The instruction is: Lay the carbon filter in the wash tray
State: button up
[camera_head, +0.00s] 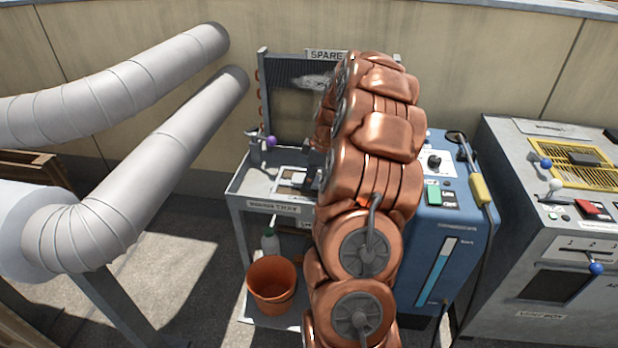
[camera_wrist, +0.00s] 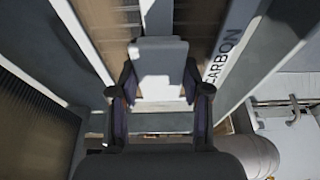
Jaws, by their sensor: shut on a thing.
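In the wrist view my gripper (camera_wrist: 159,97) is shut on a pale grey tab, with one dark finger on each side of it. The tab appears to belong to the carbon filter (camera_wrist: 227,58), whose grey frame edge reads CARBON just right of the fingers. The filter stands on edge among other upright panels. In the head view my copper arm hides the filter and most of my gripper. The wash tray (camera_head: 250,188) is the grey top of a cart, with its label on the front edge. My arm covers its right part.
A rack with a SPARE sign (camera_head: 326,55) stands behind the tray. A tap with a purple knob (camera_head: 271,141) rises at the tray's back left. An orange bucket (camera_head: 272,282) sits below. A blue machine (camera_head: 450,240) stands right and silver ducts (camera_head: 150,150) left.

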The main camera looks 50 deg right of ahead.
jog(key=shift+f, duration=0.1)
jog(key=o, duration=1.3)
jog(key=v, duration=1.2)
